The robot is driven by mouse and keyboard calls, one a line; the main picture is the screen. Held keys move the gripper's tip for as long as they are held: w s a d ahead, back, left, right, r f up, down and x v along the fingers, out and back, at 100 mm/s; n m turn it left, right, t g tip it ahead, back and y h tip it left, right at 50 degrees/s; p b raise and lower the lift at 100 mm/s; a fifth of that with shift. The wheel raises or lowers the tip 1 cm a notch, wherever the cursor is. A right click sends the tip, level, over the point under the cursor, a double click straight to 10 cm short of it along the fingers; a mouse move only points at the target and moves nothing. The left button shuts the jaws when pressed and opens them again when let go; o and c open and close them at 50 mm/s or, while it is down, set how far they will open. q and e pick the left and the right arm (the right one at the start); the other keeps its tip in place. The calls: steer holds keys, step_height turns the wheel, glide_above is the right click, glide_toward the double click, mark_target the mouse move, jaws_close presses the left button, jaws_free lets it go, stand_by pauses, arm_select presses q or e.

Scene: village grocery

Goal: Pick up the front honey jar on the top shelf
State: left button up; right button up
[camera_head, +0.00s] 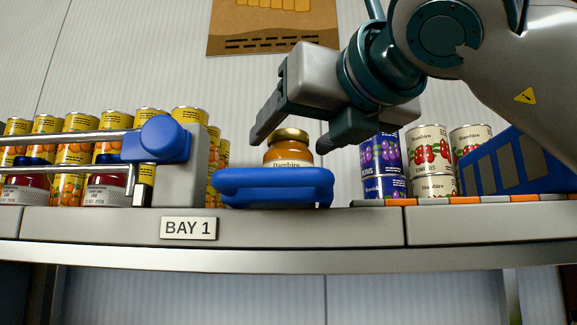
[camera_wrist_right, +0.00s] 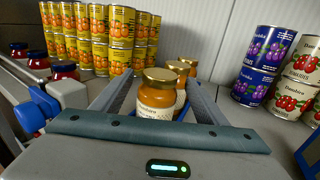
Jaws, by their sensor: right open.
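The front honey jar (camera_head: 287,151), amber with a gold lid and a cream label, stands on the top shelf (camera_head: 310,226) behind a blue rounded guard that hides its lower part. My right gripper (camera_head: 290,139) is open, with its fingers above and to either side of the jar's lid in the head view. In the right wrist view the front jar (camera_wrist_right: 157,93) shows between the two spread fingers (camera_wrist_right: 160,88), with no visible grip on it. More honey jars (camera_wrist_right: 182,70) stand in a row behind it. My left gripper is not in view.
The blue guard (camera_head: 275,188) stands at the shelf's front edge. To the left are a blue-capped post (camera_head: 165,138) with metal rails, stacked yellow cans (camera_head: 80,125) and dark red jars (camera_wrist_right: 63,70). To the right are purple cans (camera_head: 381,155), tomato cans (camera_head: 432,150) and a blue crate (camera_head: 520,160).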

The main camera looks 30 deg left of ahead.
steer(key=shift+p+x, duration=0.5)
steer(key=shift+x, duration=0.5)
steer(key=shift+w+a, duration=0.2)
steer(key=shift+a, duration=0.1)
jaws_close()
